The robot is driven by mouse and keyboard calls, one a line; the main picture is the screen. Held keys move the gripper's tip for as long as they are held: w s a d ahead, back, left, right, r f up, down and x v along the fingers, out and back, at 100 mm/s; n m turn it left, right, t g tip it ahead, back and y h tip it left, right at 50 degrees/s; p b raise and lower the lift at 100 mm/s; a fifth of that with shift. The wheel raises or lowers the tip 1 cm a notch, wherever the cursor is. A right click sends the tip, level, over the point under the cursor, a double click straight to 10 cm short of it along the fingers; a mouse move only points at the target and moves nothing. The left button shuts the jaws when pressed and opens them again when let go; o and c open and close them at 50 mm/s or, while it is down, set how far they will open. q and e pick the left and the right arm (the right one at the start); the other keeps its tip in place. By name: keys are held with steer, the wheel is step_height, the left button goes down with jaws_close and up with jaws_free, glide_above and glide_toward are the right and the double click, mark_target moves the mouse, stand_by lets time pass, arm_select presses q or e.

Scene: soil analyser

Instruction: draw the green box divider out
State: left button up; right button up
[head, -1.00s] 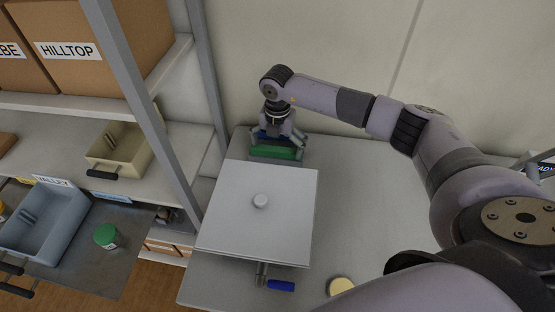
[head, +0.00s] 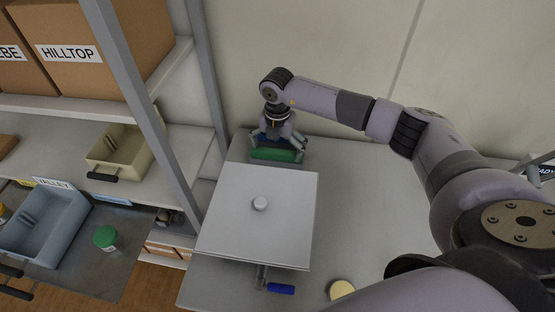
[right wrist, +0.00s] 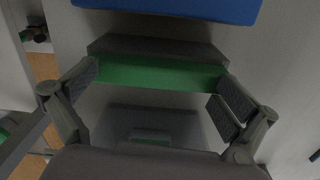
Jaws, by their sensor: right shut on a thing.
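The green box divider (head: 274,154) is at the far left of the grey worktop, just behind the white square lid. My right gripper (head: 279,143) reaches down over it from above and is shut on it. In the right wrist view the divider (right wrist: 160,73) is a green bar with a dark grey strip along its upper side, spanning between the two fingers (right wrist: 158,88). How far its lower part is hidden I cannot tell. My left gripper is not in view.
A blue object (right wrist: 180,8) is close beside the gripper. A blue-handled tool (head: 280,288) and a yellow disc (head: 341,287) are at the front. Shelving stands left; the worktop's right is clear.

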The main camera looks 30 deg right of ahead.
steer(key=shift+s+a+f+p, duration=0.25)
steer(key=shift+a+f+p, duration=0.15)
steer(key=shift+p, duration=0.2)
steer(key=shift+c, duration=0.4)
steer(key=shift+r+p, duration=0.5)
steer(key=shift+r, duration=0.1)
steer(key=shift+c, duration=1.4)
steer(key=shift+d+r, duration=0.1)
steer(key=shift+r, duration=0.4)
steer(key=c, duration=0.6)
steer(key=shift+r+p, duration=0.2)
steer(key=shift+p, duration=0.25)
jaws_close()
steer(key=shift+w+r+p, duration=0.45)
steer(key=shift+r, duration=0.1)
steer(key=shift+s+d+r+p, duration=0.1)
steer(key=shift+r+p, duration=0.2)
steer(key=shift+r, duration=0.25)
steer(key=shift+s+d+r+p, duration=0.1)
steer(key=shift+r+p, duration=0.2)
steer(key=shift+r, duration=0.2)
steer(key=shift+w+r+p, duration=0.15)
steer(key=shift+r+p, duration=0.3)
steer(key=shift+r, duration=0.15)
steer(key=shift+r+p, duration=0.8)
steer(key=shift+r, duration=0.45)
